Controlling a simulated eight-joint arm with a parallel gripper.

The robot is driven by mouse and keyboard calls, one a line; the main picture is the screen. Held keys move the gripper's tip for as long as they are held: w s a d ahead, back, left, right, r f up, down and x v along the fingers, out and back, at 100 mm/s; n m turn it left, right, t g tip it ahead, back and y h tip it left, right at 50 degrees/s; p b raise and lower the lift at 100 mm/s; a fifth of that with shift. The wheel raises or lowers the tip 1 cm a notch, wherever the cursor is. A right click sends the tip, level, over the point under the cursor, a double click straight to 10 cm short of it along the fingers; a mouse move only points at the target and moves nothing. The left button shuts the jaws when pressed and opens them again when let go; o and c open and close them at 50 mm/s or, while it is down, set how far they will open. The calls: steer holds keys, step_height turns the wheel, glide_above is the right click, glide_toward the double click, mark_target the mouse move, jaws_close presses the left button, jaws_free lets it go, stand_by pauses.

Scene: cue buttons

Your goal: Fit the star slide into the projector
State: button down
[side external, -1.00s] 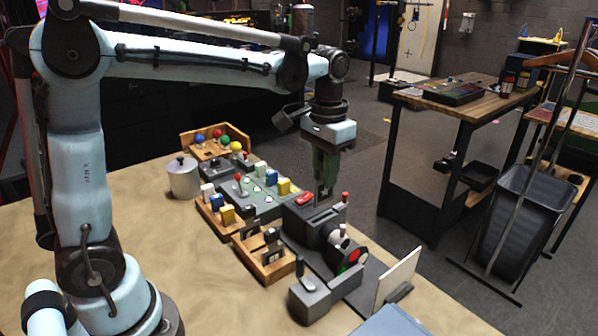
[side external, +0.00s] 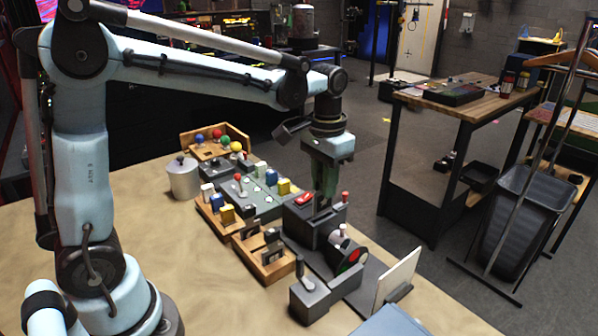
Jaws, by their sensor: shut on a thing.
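The projector (side external: 303,228) is a dark grey box with a lens at its front right, standing on the table. My gripper (side external: 322,207) points straight down at the top of the projector, with its fingertips at the top opening. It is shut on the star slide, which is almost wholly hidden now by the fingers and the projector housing. I cannot tell how deep the slide sits in the slot. A red button or switch (side external: 303,199) shows on the projector's top left, and a red-tipped knob (side external: 345,196) at its right.
A wooden rack (side external: 272,268) with dark slides stands just left of the projector. A button panel (side external: 262,203), a ball tray (side external: 217,142) and a metal pot (side external: 184,180) stand behind. A white screen (side external: 398,278) and a grey lever box (side external: 310,298) stand in front.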

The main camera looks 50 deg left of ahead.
mark_target(323, 213)
steer(key=shift+f, duration=3)
stand_by(2.5)
steer(key=c, duration=0.8)
jaws_free()
steer(key=shift+r, duration=0.1)
steer(key=shift+r, duration=3.4)
